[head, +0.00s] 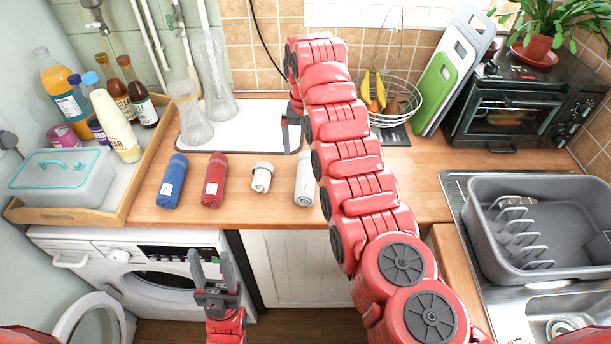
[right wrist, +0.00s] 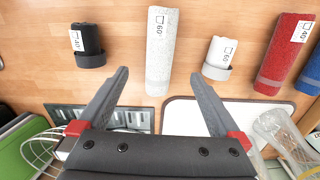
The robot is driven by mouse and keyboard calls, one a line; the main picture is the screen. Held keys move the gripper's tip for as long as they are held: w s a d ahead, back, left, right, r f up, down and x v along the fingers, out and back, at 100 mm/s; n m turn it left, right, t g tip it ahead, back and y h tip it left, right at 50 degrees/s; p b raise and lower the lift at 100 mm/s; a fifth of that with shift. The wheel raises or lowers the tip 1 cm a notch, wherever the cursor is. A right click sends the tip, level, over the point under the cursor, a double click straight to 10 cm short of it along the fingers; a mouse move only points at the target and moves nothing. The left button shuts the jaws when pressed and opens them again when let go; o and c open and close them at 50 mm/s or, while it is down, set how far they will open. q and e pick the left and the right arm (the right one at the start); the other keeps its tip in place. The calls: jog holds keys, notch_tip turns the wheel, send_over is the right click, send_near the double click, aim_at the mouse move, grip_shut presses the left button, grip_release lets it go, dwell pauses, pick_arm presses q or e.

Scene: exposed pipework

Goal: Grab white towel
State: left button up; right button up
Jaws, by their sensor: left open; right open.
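The white towel (head: 304,182) is a rolled cylinder lying on the wooden counter, partly hidden by my right arm in the head view. The right wrist view shows the whole speckled white towel (right wrist: 161,48) with a "60" label. My right gripper (right wrist: 158,80) is open and empty; its fingertips lie either side of the towel's near end in that picture. Whether they are at the towel's height I cannot tell. In the head view the right gripper is mostly hidden by its arm. My left gripper (head: 210,262) is open and empty in front of the counter, near the washing machine.
A white tray (head: 255,125) with glass vases stands behind; a fruit basket (head: 400,100) is right.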

aim_at(306, 172)
notch_tip(306, 172, down, 9)
jog(key=p, duration=0.4)
jog(key=shift+f, duration=0.15)
jog(key=shift+w+f, duration=0.1)
jog(key=shift+f, duration=0.55)
grip_shut()
